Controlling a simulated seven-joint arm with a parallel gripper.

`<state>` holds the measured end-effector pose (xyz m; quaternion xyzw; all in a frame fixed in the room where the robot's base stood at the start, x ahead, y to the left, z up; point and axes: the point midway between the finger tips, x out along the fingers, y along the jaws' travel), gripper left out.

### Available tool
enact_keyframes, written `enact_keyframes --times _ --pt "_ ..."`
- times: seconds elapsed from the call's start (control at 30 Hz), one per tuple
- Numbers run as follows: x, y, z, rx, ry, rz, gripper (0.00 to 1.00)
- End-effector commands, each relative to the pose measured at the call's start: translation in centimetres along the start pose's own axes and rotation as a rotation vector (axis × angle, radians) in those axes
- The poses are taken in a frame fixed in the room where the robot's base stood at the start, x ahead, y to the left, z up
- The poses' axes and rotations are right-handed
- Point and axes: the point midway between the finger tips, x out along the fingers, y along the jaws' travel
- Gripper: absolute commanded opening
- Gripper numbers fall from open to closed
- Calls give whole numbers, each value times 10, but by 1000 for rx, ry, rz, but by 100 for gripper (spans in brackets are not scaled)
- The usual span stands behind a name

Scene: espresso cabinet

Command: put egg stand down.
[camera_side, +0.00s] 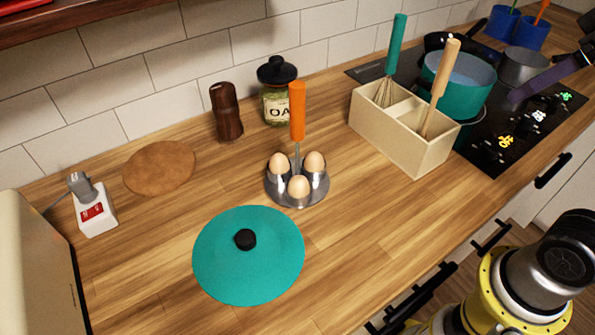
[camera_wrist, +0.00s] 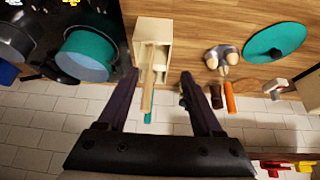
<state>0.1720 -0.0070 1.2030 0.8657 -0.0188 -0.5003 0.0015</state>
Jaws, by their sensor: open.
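The egg stand (camera_side: 311,194) is a round metal stand with an upright orange handle (camera_side: 297,110) and three brown eggs in its cups. It stands upright on the wooden counter in the side view, behind the teal lid. In the wrist view its orange handle (camera_wrist: 230,97) and eggs show to the right of my gripper. My gripper (camera_wrist: 158,74) is open, with nothing between its dark purple fingers, and is well apart from the stand. In the side view, only part of it shows at the right edge, by the stove.
A wooden utensil box (camera_side: 405,145) with a teal-handled whisk and a wooden-handled one stands right of the egg stand. The oat jar (camera_side: 277,95) and brown mill (camera_side: 227,115) stand behind. The teal lid (camera_side: 265,270) lies in front. Pots crowd the stove.

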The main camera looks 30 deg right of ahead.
Motion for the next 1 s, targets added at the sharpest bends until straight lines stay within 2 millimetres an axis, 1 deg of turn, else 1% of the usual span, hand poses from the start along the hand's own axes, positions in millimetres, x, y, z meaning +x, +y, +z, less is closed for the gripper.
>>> enact_keyframes --times 0.03,0.17,0.3,0.37,0.4,0.47,0.5,0.57,0.6,0.67,0.7,0.83,1.0 --pt "7 6 -7 10 17 32 67" --pt "16 20 -29 39 98 107 67" --pt "24 32 -58 54 208 174 67" --pt "27 34 -73 53 266 196 67" --pt "29 35 -84 49 309 206 67" --pt "32 32 -101 37 381 212 67" --pt "34 28 -115 23 436 209 67" --pt "38 16 -135 -11 521 184 67" --pt "41 4 -148 -40 577 151 67" --pt "44 -17 -161 -84 642 92 67" --pt "46 -31 -167 -113 675 48 67" --pt "53 -72 -173 -191 726 -88 67" --pt "61 -116 -166 -275 728 -240 67"
